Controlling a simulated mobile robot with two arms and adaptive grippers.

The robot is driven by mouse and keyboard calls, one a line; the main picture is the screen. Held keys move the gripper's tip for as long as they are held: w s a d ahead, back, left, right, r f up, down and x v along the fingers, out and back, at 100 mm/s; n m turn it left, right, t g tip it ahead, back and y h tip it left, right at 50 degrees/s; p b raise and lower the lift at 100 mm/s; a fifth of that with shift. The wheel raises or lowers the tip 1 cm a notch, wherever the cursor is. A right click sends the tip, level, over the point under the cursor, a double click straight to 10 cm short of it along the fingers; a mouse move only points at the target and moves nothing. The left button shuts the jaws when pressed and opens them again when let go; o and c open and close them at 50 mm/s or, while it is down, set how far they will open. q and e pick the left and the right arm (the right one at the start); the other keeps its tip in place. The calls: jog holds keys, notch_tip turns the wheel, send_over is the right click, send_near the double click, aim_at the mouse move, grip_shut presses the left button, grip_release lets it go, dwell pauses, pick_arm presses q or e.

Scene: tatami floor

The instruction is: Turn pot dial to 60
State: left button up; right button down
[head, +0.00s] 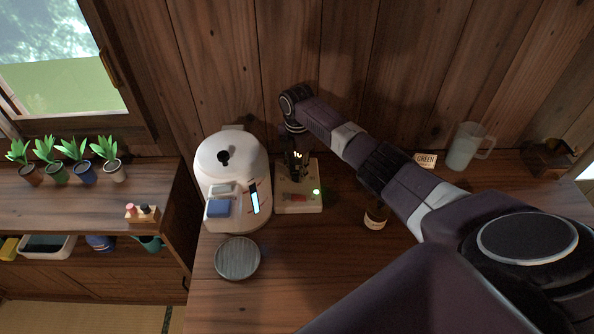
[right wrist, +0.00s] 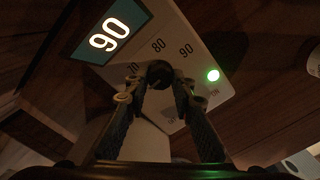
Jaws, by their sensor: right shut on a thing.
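A pale control panel (head: 298,207) sits on the wooden counter, just right of the white pot (head: 232,157). In the right wrist view its display (right wrist: 110,34) reads 90, and marks 70, 80 and 90 are printed around a black dial (right wrist: 160,72). My right gripper (head: 297,162) reaches down over the panel. In the right wrist view its fingers (right wrist: 160,88) are closed on the dial from both sides. The dial's pointer is hidden. A green light (right wrist: 213,75) is lit beside ON. My left gripper is not in view.
A round grey lid or coaster (head: 237,258) lies in front of the pot. A small brown bottle (head: 376,217) stands beneath my right arm. Potted plants (head: 115,170) line the left shelf.

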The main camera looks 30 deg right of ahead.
aim_at(297, 173)
jog(key=shift+r, duration=0.1)
jog(key=c, duration=1.7)
grip_release()
jog(key=shift+o, duration=0.2)
notch_tip(297, 173, up, 12)
